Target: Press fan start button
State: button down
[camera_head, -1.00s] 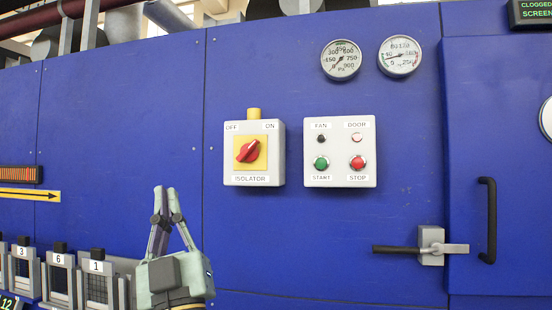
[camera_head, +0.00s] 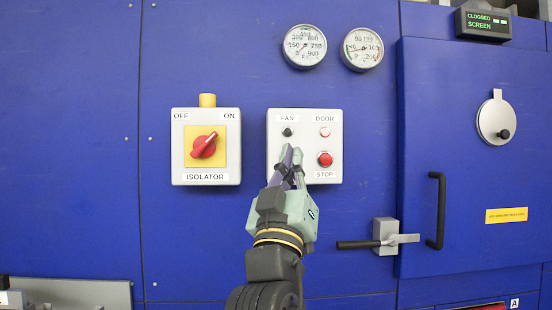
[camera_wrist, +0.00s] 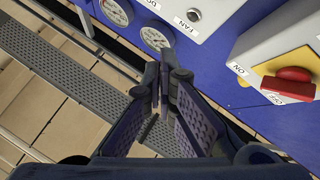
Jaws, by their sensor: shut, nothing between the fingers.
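The fan and door control box (camera_head: 305,113) is a pale box on the blue panel. It has a black fan knob or lamp (camera_head: 288,132), a white door lamp (camera_head: 325,132) and a red stop button (camera_head: 325,159). The green start button is hidden behind my gripper (camera_head: 291,150) in the head view. My gripper is shut and empty, its fingertips overlapping the lower left of the box; whether they touch it cannot be told. In the wrist view my gripper (camera_wrist: 166,75) points below the box's edge (camera_wrist: 205,20), with the FAN label visible.
The isolator box (camera_head: 205,115) with its red rotary switch (camera_head: 204,146) is just left of the control box. Two gauges (camera_head: 304,46) are above. A door latch (camera_head: 384,236) and a black handle (camera_head: 436,210) stand to the lower right.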

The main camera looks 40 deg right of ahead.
jog(key=w+d, duration=0.4)
jog(key=w, duration=0.3)
jog(key=shift+w+d+p, duration=0.25)
jog(key=shift+d+p, duration=0.05)
jog(key=shift+p, duration=0.05)
dwell(1.5)
jog(key=shift+w+d, duration=0.2)
jog(key=shift+w, duration=0.2)
jog(key=shift+w+d, duration=0.3)
jog(key=shift+w, duration=0.1)
dwell(1.0)
jog(key=shift+s, duration=0.1)
jog(key=shift+s+a, duration=0.5)
jog(key=shift+s, duration=0.2)
